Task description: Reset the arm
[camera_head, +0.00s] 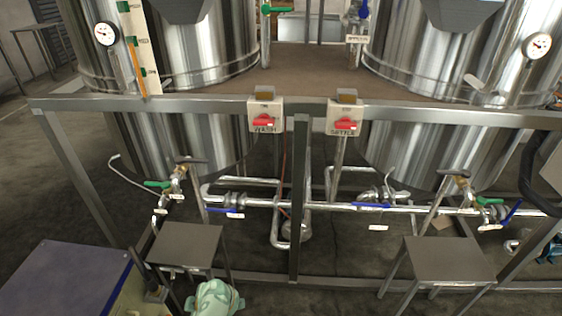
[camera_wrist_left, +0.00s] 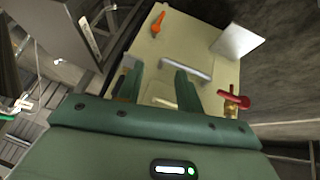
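My left gripper (camera_wrist_left: 160,88) shows in the left wrist view as a dark green body with two fingers standing apart. It is open. A cream panel (camera_wrist_left: 178,48) lies in front of the fingers, with a short grey bar handle (camera_wrist_left: 186,70) just beyond the fingertips. I cannot tell whether the fingers touch the panel. In the head view, a pale green rounded part (camera_head: 214,298) shows at the bottom edge; I cannot tell whether it is part of my arm. My right gripper is not in view.
The cream panel carries an orange lever (camera_wrist_left: 157,22); a red handle (camera_wrist_left: 234,98) is at its right. In the head view, a blue-topped cabinet (camera_head: 65,280) is lower left. Two steel stools (camera_head: 187,244) (camera_head: 448,259) stand before the tank frame, with valve pipes behind.

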